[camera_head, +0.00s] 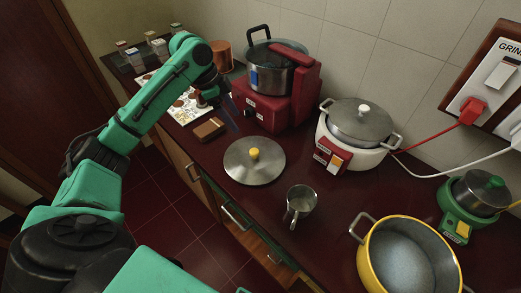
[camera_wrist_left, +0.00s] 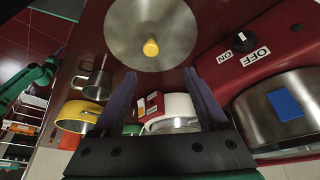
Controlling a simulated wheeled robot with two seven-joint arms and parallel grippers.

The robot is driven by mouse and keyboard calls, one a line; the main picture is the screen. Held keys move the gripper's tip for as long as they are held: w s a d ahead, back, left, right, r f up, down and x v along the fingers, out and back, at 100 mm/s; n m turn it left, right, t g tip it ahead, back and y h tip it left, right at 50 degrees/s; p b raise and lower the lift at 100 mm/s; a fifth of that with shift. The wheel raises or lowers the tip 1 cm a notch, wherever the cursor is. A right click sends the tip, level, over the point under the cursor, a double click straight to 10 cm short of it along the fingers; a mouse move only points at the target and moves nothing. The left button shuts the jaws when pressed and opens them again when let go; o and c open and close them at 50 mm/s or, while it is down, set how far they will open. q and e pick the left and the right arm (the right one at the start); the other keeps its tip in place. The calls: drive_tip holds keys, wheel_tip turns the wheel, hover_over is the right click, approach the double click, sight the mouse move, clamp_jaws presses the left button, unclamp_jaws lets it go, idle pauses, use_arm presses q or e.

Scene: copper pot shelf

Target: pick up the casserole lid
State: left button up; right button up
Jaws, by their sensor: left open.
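The casserole lid (camera_head: 254,162) is a round grey metal disc with a yellow knob, lying flat on the dark red counter. It also shows at the top of the left wrist view (camera_wrist_left: 150,25), with the knob towards the gripper. My left gripper (camera_head: 231,114) is over the counter behind the lid, apart from it, in front of the red cooker. In the left wrist view my left gripper (camera_wrist_left: 165,95) has its two fingers spread with nothing held between them. The yellow casserole pot (camera_head: 408,258) stands uncovered at the lower right. My right gripper is not in view.
A red cooker (camera_head: 262,108) with a steel pot stands behind the lid. A white cooker (camera_head: 355,135) is to its right. A metal mug (camera_head: 300,201) stands near the front edge. A small brown box (camera_head: 209,129) lies left of the lid.

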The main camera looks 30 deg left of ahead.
use_arm(q)
drive_tip(key=p, duration=0.2)
approach(254, 151)
wheel_tip(254, 151, down, 2)
drive_tip(key=x, duration=0.2)
drive_tip(key=p+x, duration=0.1)
drive_tip(key=x, duration=0.1)
drive_tip(key=p+x, duration=0.1)
drive_tip(key=x, duration=0.2)
drive_tip(key=shift+w+d, duration=0.1)
drive_tip(key=shift+d, duration=0.2)
clamp_jaws()
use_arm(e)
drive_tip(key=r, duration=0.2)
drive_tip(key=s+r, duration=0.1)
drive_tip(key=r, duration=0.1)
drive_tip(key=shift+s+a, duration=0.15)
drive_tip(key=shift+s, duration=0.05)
